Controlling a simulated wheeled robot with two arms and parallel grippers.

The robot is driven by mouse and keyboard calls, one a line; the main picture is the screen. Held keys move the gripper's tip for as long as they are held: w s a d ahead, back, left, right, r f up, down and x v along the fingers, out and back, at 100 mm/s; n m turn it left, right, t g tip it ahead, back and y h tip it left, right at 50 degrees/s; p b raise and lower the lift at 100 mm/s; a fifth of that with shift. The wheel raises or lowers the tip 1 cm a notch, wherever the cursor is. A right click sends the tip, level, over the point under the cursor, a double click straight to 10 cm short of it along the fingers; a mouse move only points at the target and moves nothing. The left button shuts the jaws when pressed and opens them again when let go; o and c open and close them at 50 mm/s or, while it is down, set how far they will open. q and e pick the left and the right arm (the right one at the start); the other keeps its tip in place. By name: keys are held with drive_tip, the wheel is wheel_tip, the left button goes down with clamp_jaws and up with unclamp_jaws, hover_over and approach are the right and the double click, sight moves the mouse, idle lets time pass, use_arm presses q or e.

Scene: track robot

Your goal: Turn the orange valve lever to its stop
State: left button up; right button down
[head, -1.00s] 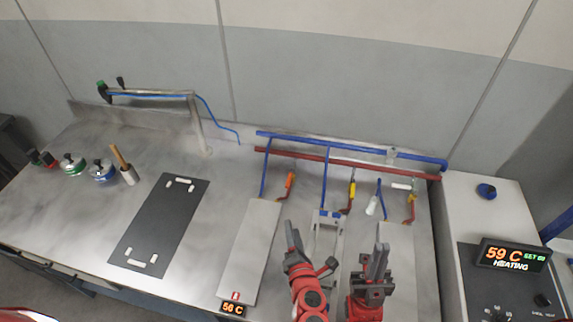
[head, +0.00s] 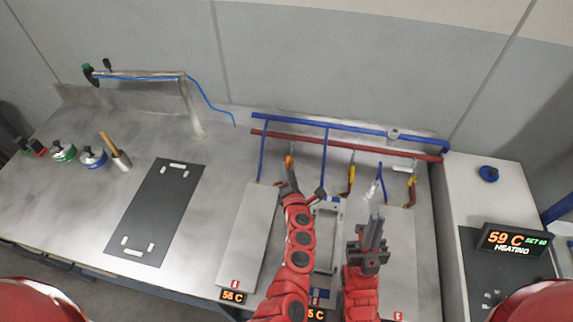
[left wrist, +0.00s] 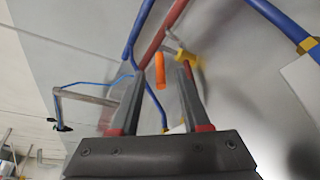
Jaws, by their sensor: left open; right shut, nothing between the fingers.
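The orange valve lever (head: 289,161) sits below the red pipe at the back of the bench, above the left grey plate. In the left wrist view the orange lever (left wrist: 160,70) shows between and beyond the fingertips. My left gripper (head: 289,180) is just in front of the lever, partly covering the view of it from the head; its fingers are apart in the left wrist view (left wrist: 158,75). I cannot tell whether a finger touches the lever. My right gripper (head: 374,228) is shut and empty, over the right side of the bench, away from the lever.
A blue pipe (head: 350,128) and a red pipe (head: 340,146) run along the back wall. Yellow levers (head: 351,175) hang to the right. A grey plate (head: 248,235) reads 56 C. A black mat (head: 157,210) lies left. A heater display (head: 515,240) stands right.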

use_arm(q)
drive_tip(key=x, duration=0.3)
drive_tip(key=shift+w+f+b, duration=0.15)
drive_tip(key=shift+w+b, duration=0.05)
drive_tip(key=shift+b, duration=0.1)
drive_tip(key=shift+w+a, duration=0.15)
drive_tip(key=shift+w, duration=0.25)
clamp_jaws()
drive_tip(key=shift+f, duration=0.1)
idle(0.8)
